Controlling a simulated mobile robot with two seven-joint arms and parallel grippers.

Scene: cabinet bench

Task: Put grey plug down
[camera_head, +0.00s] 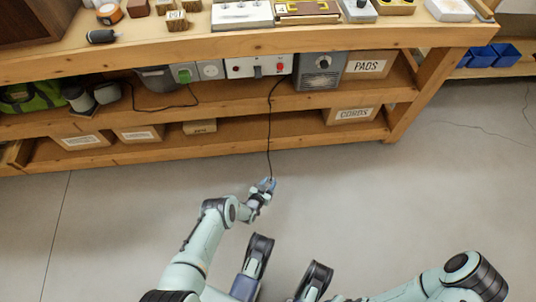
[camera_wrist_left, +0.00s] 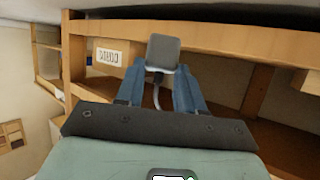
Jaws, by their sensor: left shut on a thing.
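The grey plug (camera_wrist_left: 163,53) shows in the left wrist view, held between the two blue fingers of my left gripper (camera_wrist_left: 160,82). A cord hangs from it between the fingers. In the head view my left gripper (camera_head: 266,185) is in front of the bench, over the open floor, below the lower shelf's front edge. The plug itself is too small to make out there. A dark cord (camera_head: 269,135) runs from the gripper up to the upper shelf, near a white box with a red switch (camera_head: 258,67). My right gripper is not in view.
The wooden bench (camera_head: 240,38) has crowded shelves, with a grey unit (camera_head: 320,72), a PADS box (camera_head: 367,66), a CORDS box (camera_head: 350,114) and a green bag (camera_head: 28,96). The lower shelf has bare stretches. The floor (camera_head: 420,185) is clear at the right. Blue bins (camera_head: 488,55) stand far right.

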